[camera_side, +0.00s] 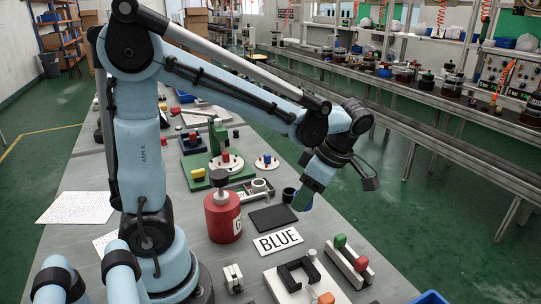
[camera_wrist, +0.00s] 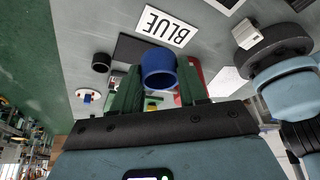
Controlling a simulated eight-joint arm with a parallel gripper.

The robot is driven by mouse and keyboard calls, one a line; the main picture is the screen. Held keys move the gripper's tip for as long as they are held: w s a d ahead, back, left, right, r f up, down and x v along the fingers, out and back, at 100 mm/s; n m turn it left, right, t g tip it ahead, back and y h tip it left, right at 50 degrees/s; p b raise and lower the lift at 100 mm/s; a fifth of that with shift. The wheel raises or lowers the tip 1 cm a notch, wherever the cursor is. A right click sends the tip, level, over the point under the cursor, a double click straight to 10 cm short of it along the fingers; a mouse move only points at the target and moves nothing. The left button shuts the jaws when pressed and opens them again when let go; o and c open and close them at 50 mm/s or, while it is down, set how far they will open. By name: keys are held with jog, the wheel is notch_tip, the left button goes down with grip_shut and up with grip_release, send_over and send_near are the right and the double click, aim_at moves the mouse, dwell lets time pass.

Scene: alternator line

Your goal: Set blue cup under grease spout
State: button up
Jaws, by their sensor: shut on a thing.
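My gripper (camera_wrist: 160,92) has green fingers shut on the blue cup (camera_wrist: 160,70), one finger on each side of it. In the side view, my gripper (camera_side: 308,195) is near the right edge of the table, and only a sliver of the cup shows beside the fingers. I cannot tell its exact height above the table. A red canister (camera_side: 223,218) with a grey top and a partly visible label starting with G stands to the left. No spout is clearly visible on it. Behind my right finger in the wrist view, some red shows.
A dark flat pad (camera_side: 273,217) lies between canister and gripper, with a white BLUE card (camera_side: 277,241) in front. A dark cup (camera_side: 289,195) stands just left of my gripper. A green press stand (camera_side: 217,160) and white fixtures (camera_side: 349,264) occupy the table.

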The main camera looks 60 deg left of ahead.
send_over(280, 212)
jog(key=w+d, duration=0.1)
notch_tip(280, 212, down, 7)
jog(key=shift+d+r, duration=0.1)
jog(key=shift+r, duration=0.1)
jog(key=shift+f, duration=2.05)
jog(key=o, duration=1)
jog(key=shift+f, duration=0.15)
